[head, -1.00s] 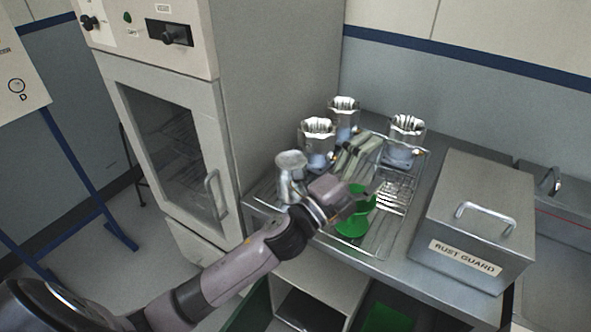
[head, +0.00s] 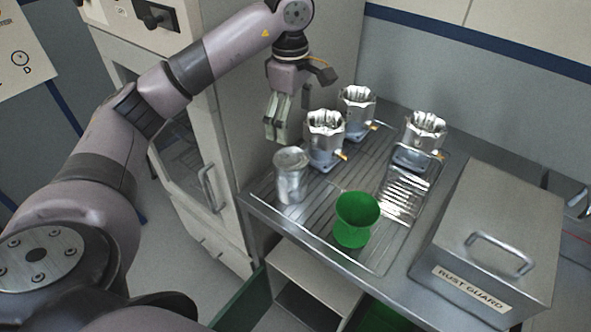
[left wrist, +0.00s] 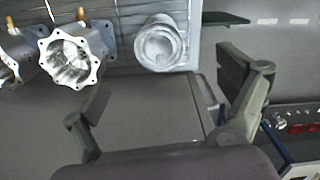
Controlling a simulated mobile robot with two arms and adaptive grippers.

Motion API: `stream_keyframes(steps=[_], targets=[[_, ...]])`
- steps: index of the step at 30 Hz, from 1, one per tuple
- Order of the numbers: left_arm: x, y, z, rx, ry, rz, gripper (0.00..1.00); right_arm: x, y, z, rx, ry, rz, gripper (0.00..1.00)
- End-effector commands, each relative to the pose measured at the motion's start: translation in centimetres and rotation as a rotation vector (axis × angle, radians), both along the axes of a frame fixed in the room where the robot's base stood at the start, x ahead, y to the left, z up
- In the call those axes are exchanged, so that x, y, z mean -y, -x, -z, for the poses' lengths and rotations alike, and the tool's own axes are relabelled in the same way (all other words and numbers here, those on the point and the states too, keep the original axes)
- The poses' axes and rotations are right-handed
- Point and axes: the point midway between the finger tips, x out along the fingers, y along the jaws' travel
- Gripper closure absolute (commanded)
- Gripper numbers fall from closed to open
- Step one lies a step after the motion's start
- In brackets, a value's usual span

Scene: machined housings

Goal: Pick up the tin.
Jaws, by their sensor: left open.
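The tin (head: 290,178) is a silver metal can standing upright on the left part of the wire rack. In the left wrist view the tin (left wrist: 162,44) is seen from above, beyond the space between my fingers. My left gripper (head: 277,130) points down in the head view, its fingertips just above and slightly left of the tin's top in the picture. In the left wrist view my left gripper (left wrist: 165,85) shows its two fingers spread wide with nothing between them. My right gripper is in neither view.
The rack (head: 318,232) also holds a green waisted funnel (head: 354,220) and machined housings, the nearest (head: 325,140) close to the tin. A lidded metal box marked RUST GUARD (head: 500,235) stands at right. A glass-doored cabinet (head: 235,150) rises at left.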

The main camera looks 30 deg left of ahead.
Motion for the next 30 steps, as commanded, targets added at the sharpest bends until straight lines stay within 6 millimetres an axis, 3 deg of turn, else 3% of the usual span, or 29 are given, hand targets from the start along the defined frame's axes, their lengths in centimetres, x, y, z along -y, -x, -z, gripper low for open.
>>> stream_keyframes(steps=[6, 8, 18, 25, 30], targets=[[-0.6, 0.3, 2.4, -0.014, -0.021, -0.002, 0.07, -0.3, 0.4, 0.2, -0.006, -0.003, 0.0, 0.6], [-0.6, 0.3, 3.4, -0.016, -0.023, -0.004, 0.07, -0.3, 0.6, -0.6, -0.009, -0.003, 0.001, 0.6], [-0.5, 0.2, 10.2, -0.012, -0.02, -0.003, 0.07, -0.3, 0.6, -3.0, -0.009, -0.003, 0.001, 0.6], [-0.5, 0.1, 12.0, -0.009, -0.019, -0.004, 0.07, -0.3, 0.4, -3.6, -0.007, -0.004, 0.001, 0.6], [-0.5, -0.3, 13.9, -0.013, -0.018, -0.006, 0.07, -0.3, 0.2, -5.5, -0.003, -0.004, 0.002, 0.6]])
